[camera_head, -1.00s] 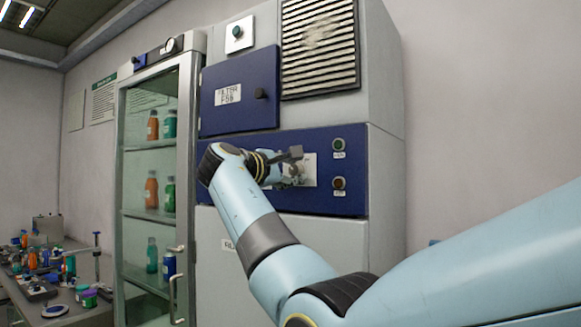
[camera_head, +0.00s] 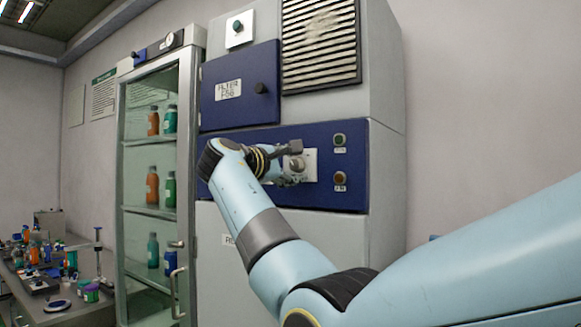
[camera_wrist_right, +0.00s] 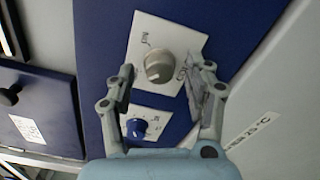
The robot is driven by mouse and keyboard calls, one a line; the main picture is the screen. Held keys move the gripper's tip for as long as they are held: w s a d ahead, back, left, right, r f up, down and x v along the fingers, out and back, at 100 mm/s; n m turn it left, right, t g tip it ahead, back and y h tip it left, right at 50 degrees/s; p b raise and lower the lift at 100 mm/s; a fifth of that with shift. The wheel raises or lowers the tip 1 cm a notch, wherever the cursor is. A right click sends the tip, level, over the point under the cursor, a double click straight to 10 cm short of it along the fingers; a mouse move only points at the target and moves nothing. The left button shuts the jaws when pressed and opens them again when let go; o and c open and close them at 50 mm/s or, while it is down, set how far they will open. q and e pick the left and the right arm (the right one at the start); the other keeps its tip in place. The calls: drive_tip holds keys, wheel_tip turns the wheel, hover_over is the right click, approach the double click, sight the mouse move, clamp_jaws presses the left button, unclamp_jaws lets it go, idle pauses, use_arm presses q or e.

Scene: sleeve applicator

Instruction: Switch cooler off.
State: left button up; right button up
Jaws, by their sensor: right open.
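A round grey knob (camera_wrist_right: 158,66) sits on a white plate (camera_wrist_right: 190,42) with small printed marks, on the cabinet's dark blue panel (camera_head: 225,178). In the head view the knob (camera_head: 294,163) shows just beyond my right gripper (camera_head: 291,178). In the right wrist view my right gripper (camera_wrist_right: 161,76) is open, with one finger on each side of the knob. I cannot tell whether the fingertips touch it. The knob's marks are too small to read surely. My left gripper is not in view.
A blue knob (camera_wrist_right: 136,126) on another white plate lies close to the fingers. A green button (camera_head: 340,139) and an amber button (camera_head: 340,178) are right of the grey knob.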

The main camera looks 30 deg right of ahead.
drive_tip(key=v, duration=0.7)
drive_tip(key=shift+a, duration=0.2)
